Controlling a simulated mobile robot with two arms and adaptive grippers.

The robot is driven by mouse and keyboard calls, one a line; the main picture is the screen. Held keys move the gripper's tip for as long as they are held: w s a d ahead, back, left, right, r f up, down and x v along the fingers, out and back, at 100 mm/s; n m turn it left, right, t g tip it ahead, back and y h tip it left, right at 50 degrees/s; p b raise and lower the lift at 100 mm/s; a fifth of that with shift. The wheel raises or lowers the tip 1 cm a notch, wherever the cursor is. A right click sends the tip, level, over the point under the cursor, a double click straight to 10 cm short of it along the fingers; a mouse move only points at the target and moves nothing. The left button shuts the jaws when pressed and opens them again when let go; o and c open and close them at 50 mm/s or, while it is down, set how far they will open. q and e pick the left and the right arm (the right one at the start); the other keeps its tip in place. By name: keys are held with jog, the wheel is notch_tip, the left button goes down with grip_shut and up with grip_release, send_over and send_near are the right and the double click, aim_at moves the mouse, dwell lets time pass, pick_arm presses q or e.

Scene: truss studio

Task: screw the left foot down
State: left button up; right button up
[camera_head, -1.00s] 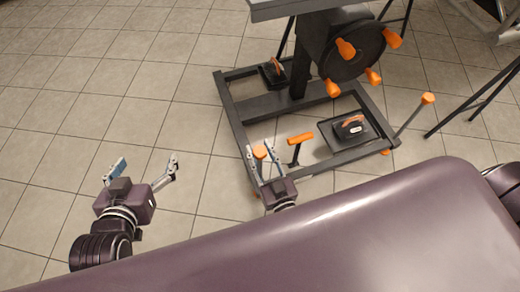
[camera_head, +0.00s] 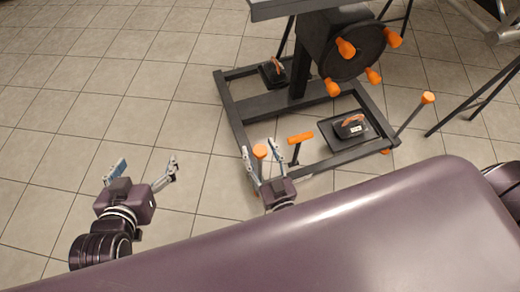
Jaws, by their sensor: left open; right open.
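The left foot shows as a round orange knob (camera_head: 260,151) at the front left corner of the dark base frame (camera_head: 232,115). My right gripper (camera_head: 261,149) is open, with one finger on each side of the knob in the picture. I cannot tell whether the fingers touch it or at what height they are. The foot's lower part is hidden behind the gripper. My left gripper (camera_head: 146,164) is open and empty above the floor, well left of the frame.
An orange T-handle (camera_head: 300,137) stands just right of my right gripper. A dark block (camera_head: 350,128) sits on a plate in the frame. A long lever with an orange knob (camera_head: 428,98) rises at the right. Tiled floor (camera_head: 110,80) at left is clear.

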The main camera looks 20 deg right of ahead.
jog(key=s, duration=1.2)
jog(key=shift+d, duration=0.2)
